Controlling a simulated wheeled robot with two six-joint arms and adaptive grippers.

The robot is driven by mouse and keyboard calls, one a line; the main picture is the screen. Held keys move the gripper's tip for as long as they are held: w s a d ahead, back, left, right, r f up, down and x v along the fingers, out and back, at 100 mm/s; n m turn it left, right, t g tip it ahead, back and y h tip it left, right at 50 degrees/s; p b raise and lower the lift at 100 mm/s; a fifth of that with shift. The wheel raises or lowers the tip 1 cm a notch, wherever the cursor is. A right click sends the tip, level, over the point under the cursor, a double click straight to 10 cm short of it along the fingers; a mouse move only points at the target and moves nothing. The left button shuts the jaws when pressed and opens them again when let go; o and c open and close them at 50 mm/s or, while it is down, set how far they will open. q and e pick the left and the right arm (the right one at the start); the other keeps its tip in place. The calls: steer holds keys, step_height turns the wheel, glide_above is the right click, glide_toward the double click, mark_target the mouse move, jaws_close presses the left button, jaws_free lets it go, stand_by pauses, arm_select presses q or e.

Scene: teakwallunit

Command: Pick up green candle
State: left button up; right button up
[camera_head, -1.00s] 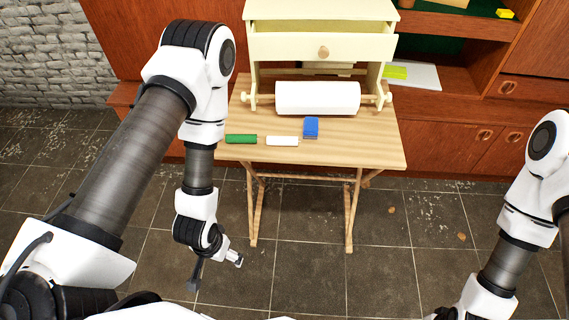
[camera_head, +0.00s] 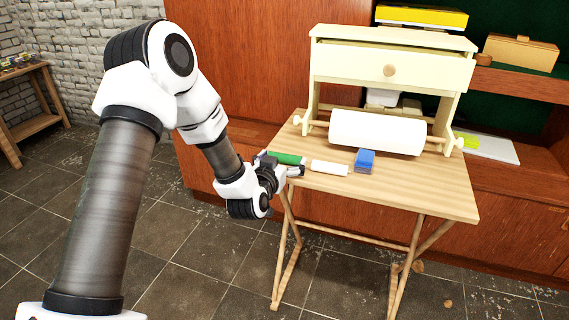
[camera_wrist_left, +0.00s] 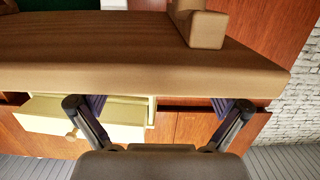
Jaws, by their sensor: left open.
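The green candle (camera_head: 287,158) lies on the left end of the wooden table (camera_head: 420,190) in the head view. My left gripper (camera_head: 281,164) is at the table's left edge, close beside the candle, with its fingers apart. In that view it partly overlaps the candle, and I cannot tell whether they touch. In the left wrist view the open fingers (camera_wrist_left: 158,104) stand wide apart with nothing held between them. I cannot make out the candle there. My right gripper is not in view.
A white candle (camera_head: 329,168) and a blue block (camera_head: 365,160) lie right of the green candle. Behind them are a white roll (camera_head: 377,132) and a cream drawer unit (camera_head: 390,65). The table's front right is clear.

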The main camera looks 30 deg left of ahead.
arm_select(q)
steer(key=shift+w+a+f, duration=0.1)
steer(key=shift+w+f, duration=0.05)
steer(key=shift+w, duration=0.45)
steer(key=c, duration=0.8)
steer(key=shift+s, duration=0.1)
